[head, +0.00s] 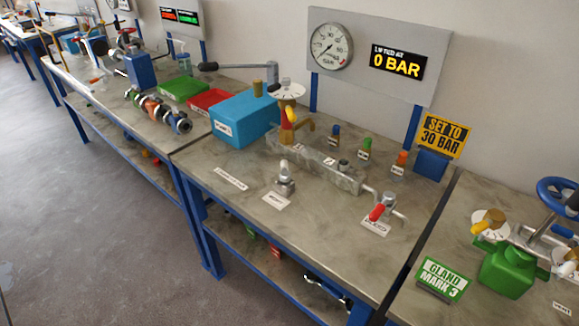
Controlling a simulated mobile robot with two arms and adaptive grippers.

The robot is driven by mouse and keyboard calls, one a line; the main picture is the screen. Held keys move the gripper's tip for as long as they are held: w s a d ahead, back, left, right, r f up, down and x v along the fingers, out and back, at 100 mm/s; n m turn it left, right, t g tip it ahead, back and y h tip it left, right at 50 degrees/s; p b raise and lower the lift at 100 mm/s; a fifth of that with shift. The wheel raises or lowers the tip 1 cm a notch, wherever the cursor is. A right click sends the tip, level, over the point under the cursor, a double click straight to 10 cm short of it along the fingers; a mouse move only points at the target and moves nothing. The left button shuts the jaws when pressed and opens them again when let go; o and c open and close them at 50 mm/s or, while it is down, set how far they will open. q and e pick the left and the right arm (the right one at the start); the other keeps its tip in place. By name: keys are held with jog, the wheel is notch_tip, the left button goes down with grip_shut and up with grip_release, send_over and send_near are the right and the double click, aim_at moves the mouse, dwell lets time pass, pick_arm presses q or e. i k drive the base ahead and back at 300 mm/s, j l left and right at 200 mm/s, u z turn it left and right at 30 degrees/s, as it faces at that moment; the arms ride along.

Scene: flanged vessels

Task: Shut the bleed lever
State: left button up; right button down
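A small valve (389,203) sits on a thin pipe at the right end of the metal block (315,165) on the middle bench. Its red lever (377,212) points toward the front left, angled across the pipe. A white label (375,228) lies in front of it, its text too small to read, so I cannot confirm this is the bleed lever or whether it is open. A yellow handle (291,114) hangs under a white dial (287,90) at the block's left end. Neither gripper is in view.
A gauge panel (375,55) reading 0 BAR and a SET TO 30 BAR sign (443,135) stand behind. A blue tank (245,118) is left of the block. A grey fitting (285,180) stands in front. The bench front (310,235) is mostly clear.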

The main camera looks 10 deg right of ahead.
aim_at(388, 197)
jog(key=k+j, duration=0.3)
jog(key=k+j+z, duration=0.1)
jog(key=k+j, duration=0.25)
jog(key=k, duration=0.2)
